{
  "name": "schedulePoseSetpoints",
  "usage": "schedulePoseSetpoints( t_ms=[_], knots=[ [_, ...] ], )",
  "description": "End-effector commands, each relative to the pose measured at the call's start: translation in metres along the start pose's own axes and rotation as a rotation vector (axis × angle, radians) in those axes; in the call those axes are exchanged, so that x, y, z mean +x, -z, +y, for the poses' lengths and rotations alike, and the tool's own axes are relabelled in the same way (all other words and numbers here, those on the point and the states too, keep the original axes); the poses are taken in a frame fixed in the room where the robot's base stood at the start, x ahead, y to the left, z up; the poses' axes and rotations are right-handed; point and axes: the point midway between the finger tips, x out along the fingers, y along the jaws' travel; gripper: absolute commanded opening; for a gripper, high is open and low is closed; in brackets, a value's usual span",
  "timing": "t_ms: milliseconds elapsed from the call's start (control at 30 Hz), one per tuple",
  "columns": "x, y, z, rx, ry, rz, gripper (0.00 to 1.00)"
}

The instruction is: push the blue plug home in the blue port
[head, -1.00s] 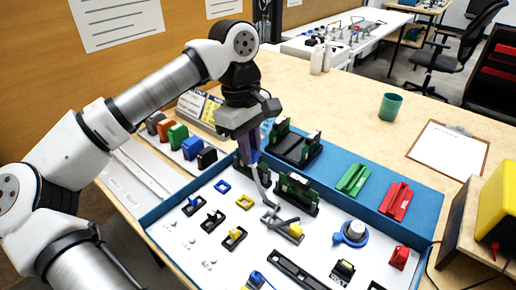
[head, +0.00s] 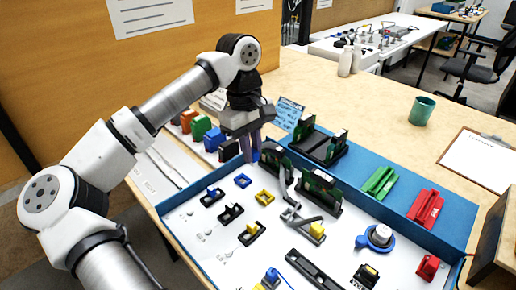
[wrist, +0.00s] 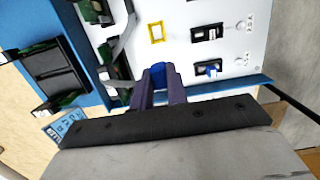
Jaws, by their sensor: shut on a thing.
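My gripper (head: 253,153) is shut on a small blue piece, taken as the blue plug (wrist: 158,71), at the far left of the blue-rimmed board. Its purple fingers hide most of the plug. In the head view, a blue square frame (head: 242,181) lies just in front of my gripper. Nearby is a black socket block with a blue part (head: 212,196), also in the wrist view (wrist: 208,70). I cannot tell which of these is the blue port, nor whether the plug touches anything.
Upright green-and-black modules (head: 321,187) and a grey lever (head: 287,180) stand close right of my gripper. A yellow square frame (head: 264,198) lies in front. Coloured blocks (head: 201,127) stand in a row at left. A green cup (head: 422,110) stands on the bare table behind.

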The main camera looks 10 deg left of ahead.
Motion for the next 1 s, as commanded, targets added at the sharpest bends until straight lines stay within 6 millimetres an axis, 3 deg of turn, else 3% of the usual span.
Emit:
schedulePoseSetpoints(
  t_ms=[533,1000],
  knots=[
    [0.028,0.040,0.000,-0.001,0.000,-0.001,0.00],
    [0.030,0.044,0.000,0.001,0.000,-0.001,0.00]
  ],
)
